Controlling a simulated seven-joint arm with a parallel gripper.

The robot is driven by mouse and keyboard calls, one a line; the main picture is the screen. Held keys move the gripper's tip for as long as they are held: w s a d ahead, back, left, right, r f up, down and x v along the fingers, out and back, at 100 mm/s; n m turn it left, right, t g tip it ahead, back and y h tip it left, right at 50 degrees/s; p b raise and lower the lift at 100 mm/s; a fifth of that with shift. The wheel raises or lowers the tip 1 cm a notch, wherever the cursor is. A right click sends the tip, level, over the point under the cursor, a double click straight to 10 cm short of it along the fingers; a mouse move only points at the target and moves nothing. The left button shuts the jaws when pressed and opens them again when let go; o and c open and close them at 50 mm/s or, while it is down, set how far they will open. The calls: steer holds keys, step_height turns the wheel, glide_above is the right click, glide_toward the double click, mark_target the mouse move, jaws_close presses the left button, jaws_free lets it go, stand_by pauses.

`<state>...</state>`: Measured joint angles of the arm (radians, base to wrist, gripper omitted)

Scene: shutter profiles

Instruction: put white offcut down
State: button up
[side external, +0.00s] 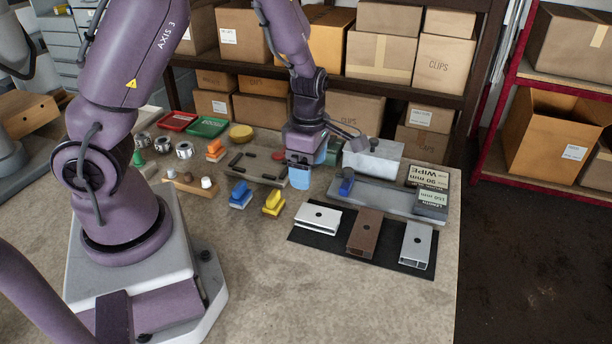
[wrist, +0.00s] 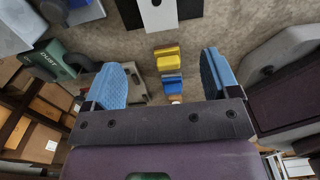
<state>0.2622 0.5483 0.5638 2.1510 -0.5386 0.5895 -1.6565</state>
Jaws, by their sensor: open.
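The white offcut (side external: 318,218), a short hollow profile with a dark hole in its top, lies on the black mat (side external: 338,238), at its left end. It also shows at the top of the wrist view (wrist: 157,15), cut off by the frame edge. My gripper (side external: 299,180) hangs over the table behind the mat, clear of the offcut. In the wrist view its two blue fingers (wrist: 163,78) stand wide apart with nothing held between them. A brown profile (side external: 364,233) and a silver-grey profile (side external: 416,245) lie to the right of the white offcut.
Yellow (side external: 273,203) and blue (side external: 240,196) brushes stand left of the mat. A grey board with dark bars (side external: 245,165) lies near my gripper. Behind the mat are a grey plate (side external: 375,197) and a metal block (side external: 373,158). The table front is clear.

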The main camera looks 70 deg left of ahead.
steer(key=s+d+r+m+t+h, duration=0.1)
steer(key=s+d+r+m, duration=0.15)
steer(key=r+m, duration=0.45)
steer(key=s+d+r+m+t+h, duration=0.1)
steer(key=s+d+r+m+t, duration=0.1)
steer(key=d+r+m, duration=0.4)
steer(key=s+a+r+m+t+y, duration=0.1)
steer(key=s+r+m+t+y, duration=0.1)
steer(key=s+r+m, duration=0.6)
steer(key=shift+s+r+m+t, duration=0.25)
steer(key=shift+r+m, duration=0.55)
steer(key=shift+m, duration=2.2)
steer(key=shift+w, duration=0.1)
